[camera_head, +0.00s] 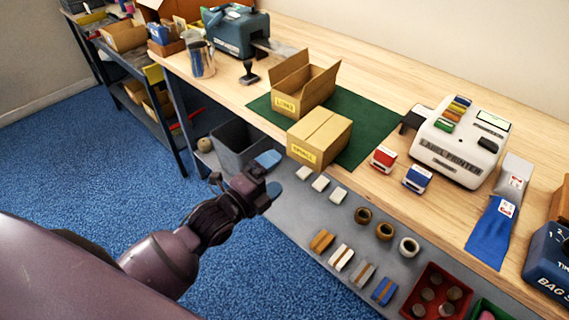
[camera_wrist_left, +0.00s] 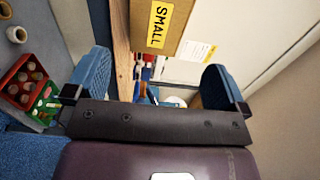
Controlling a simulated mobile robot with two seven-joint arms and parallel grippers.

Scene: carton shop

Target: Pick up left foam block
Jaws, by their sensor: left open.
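Three small white blocks, which look like the foam blocks, lie in a row on the grey lower shelf in the head view. The left foam block (camera_head: 304,173) is nearest my left gripper, then come the middle one (camera_head: 320,184) and the right one (camera_head: 338,195). My left gripper (camera_head: 271,174) is open and empty, to the left of the left foam block and apart from it in the picture. Its blue fingers also show spread in the left wrist view (camera_wrist_left: 156,88), with no foam block visible between them. My right gripper is not in view.
A carton (camera_head: 320,136) and an open carton (camera_head: 304,84) stand on the green mat (camera_head: 372,150) above the shelf. A grey bin (camera_head: 236,148) is behind my gripper. Tape rolls (camera_head: 384,231), wrapped bundles (camera_head: 341,257) and a red tray (camera_head: 437,292) sit farther right on the shelf.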

